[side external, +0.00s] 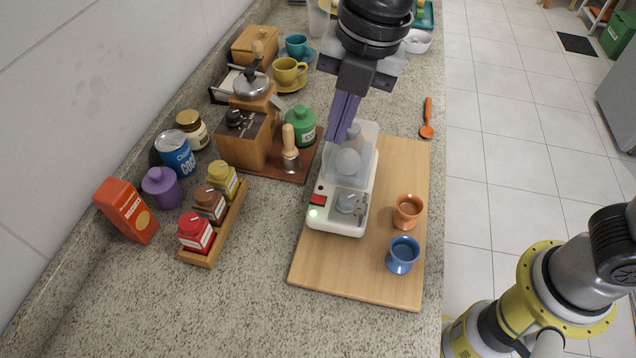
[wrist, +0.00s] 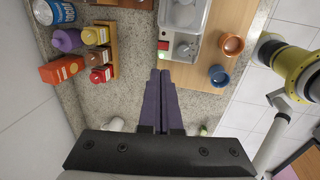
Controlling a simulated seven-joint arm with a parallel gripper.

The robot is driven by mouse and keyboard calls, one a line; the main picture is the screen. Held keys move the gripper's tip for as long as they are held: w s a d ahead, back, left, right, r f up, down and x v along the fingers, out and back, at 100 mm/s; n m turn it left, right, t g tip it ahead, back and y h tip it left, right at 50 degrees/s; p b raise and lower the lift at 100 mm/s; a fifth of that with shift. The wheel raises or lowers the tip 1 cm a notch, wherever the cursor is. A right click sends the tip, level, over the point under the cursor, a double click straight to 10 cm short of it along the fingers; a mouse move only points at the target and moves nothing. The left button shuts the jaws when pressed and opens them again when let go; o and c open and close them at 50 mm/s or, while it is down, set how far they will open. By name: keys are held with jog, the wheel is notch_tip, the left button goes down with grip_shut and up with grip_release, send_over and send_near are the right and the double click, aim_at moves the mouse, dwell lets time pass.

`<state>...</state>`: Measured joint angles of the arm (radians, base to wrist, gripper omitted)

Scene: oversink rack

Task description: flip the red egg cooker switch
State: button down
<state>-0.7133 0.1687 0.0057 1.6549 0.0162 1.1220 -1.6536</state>
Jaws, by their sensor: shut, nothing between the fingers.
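The white egg cooker (side external: 338,222) stands on a wooden board, with a clear lid (side external: 368,133) over white eggs at its far part. Its red switch (side external: 317,199) is on the front left of its top, beside a lit green light (side external: 313,213) and a grey knob (side external: 346,202). In the wrist view the red switch (wrist: 164,45) lies just beyond my fingertips. My gripper (side external: 336,137) is shut and empty, its purple fingers pointing down; in the side view the tips overlap the lid's left edge. The wrist view also shows my shut gripper (wrist: 160,73). Contact cannot be told.
An orange cup (side external: 407,212) and a blue cup (side external: 402,255) stand on the board (side external: 340,278) right of the cooker. A spice rack (side external: 222,235) with jars and a coffee grinder (side external: 245,143) stand left. The counter in front is clear.

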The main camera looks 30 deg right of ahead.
aim_at(314, 198)
jog(key=f, duration=0.4)
jog(key=w+a+f, duration=0.1)
jog(key=f, duration=0.4)
jog(key=w+f, duration=0.1)
jog(key=f, duration=0.3)
jog(key=shift+a+f, duration=0.4)
jog(key=shift+f, duration=0.1)
